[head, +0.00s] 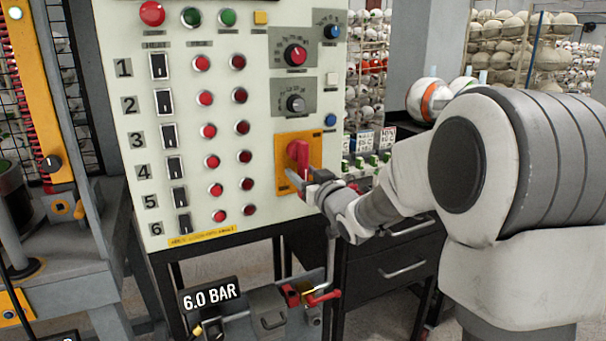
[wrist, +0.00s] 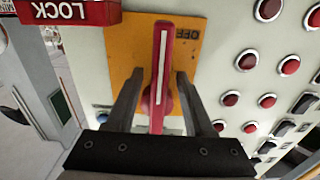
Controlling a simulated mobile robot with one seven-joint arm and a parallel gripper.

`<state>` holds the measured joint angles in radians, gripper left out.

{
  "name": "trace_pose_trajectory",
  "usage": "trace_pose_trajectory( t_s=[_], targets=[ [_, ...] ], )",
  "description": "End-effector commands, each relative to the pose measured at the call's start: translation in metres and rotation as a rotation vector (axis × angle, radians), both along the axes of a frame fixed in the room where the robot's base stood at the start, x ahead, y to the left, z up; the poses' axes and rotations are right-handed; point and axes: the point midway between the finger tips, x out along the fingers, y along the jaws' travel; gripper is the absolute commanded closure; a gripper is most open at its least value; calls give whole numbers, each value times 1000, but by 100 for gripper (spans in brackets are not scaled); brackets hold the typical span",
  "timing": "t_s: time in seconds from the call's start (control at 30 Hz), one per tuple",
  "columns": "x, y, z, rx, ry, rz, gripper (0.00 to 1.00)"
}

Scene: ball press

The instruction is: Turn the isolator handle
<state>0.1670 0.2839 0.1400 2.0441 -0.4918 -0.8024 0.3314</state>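The isolator handle (head: 299,155) is red and sits on an orange plate (head: 284,178) at the lower right of the cream control panel. In the wrist view the handle (wrist: 162,75), with a white stripe along it, stands between the two dark fingers of my gripper (wrist: 157,90). A gap shows on both sides of the handle, so the fingers appear apart from it. The orange plate (wrist: 192,62) carries the word OFF, upside down in this view. In the head view my gripper (head: 297,178) is at the plate, partly covering the handle's lower part.
Several red buttons and black switches fill the panel (head: 135,85). Below are a 6.0 BAR sign (head: 209,298) and a red lever (head: 322,298). Dark drawers (head: 400,270) stand at right.

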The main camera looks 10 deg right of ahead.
Motion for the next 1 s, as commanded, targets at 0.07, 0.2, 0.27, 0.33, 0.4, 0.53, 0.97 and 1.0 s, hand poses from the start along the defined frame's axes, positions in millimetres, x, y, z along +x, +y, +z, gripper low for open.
trace_pose_trajectory(
  t_s=[0.07, 0.2, 0.27, 0.33, 0.4, 0.53, 0.97, 1.0],
  targets=[
    [0, 0, 0, -1, 0, 0, 48],
    [0, 0, 1, -1, -1, 0, 48],
    [-2, -1, 1, -2, -2, 0, 48],
    [-8, -3, 1, -2, -2, -1, 48],
    [-16, -6, 2, -3, -2, -1, 48],
    [-39, -14, 2, -2, -2, -3, 48],
    [-132, -43, 2, -2, -1, -3, 48],
    [-139, -46, 2, -1, -2, -2, 48]
  ],
)
